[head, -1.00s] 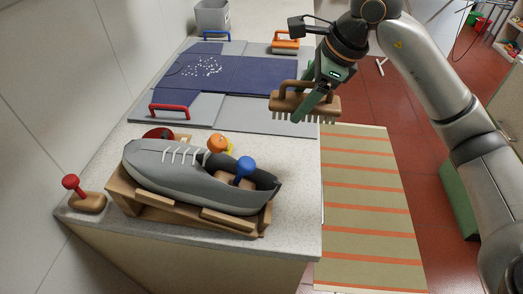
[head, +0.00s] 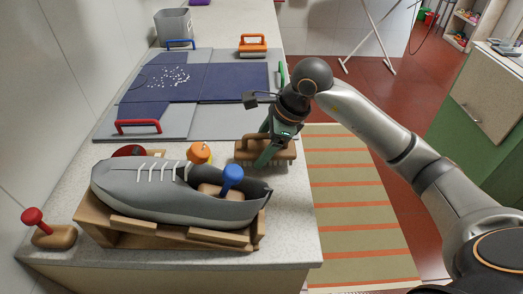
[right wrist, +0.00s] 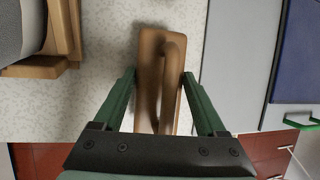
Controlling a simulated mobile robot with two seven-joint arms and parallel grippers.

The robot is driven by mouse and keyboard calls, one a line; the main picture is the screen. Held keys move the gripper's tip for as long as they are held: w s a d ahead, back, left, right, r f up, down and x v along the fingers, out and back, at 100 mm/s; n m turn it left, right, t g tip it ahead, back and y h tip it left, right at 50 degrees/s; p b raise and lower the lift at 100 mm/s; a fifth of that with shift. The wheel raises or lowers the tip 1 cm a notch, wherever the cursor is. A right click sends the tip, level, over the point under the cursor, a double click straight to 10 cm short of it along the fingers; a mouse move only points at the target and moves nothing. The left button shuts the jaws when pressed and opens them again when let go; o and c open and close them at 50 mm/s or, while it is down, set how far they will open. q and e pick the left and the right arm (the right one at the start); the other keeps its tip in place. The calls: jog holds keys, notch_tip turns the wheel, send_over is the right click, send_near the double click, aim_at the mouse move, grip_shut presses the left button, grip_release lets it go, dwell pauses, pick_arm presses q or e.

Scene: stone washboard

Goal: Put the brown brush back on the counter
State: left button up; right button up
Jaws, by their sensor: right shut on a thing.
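The brown brush (head: 245,151), with a loop handle on its back, is at the counter's right side, between the shoe and the grey and navy panels. My right gripper (head: 266,152) is shut on it from above. In the right wrist view the brush (right wrist: 150,48) lies lengthwise between the two green fingers of my right gripper (right wrist: 158,76), over the speckled counter (right wrist: 100,85). The brush is low over the counter (head: 290,205); I cannot tell whether its bristles touch it. My left gripper is not in view.
A grey shoe (head: 150,190) sits on a wooden stand just left of the brush, with orange-, blue- and red-knobbed tools around it. Panels with a red handle (head: 138,126) and an orange-handled brush (head: 253,43) lie behind. The counter is bare right of the shoe.

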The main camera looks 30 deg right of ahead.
jog(key=shift+f, duration=0.7)
jog(key=o, duration=1.2)
jog(key=shift+f, duration=0.1)
jog(key=shift+o, duration=0.2)
jog(key=shift+r, duration=0.4)
jog(key=v, duration=1.1)
jog(key=shift+s+d+r, duration=0.15)
jog(key=shift+s, duration=0.05)
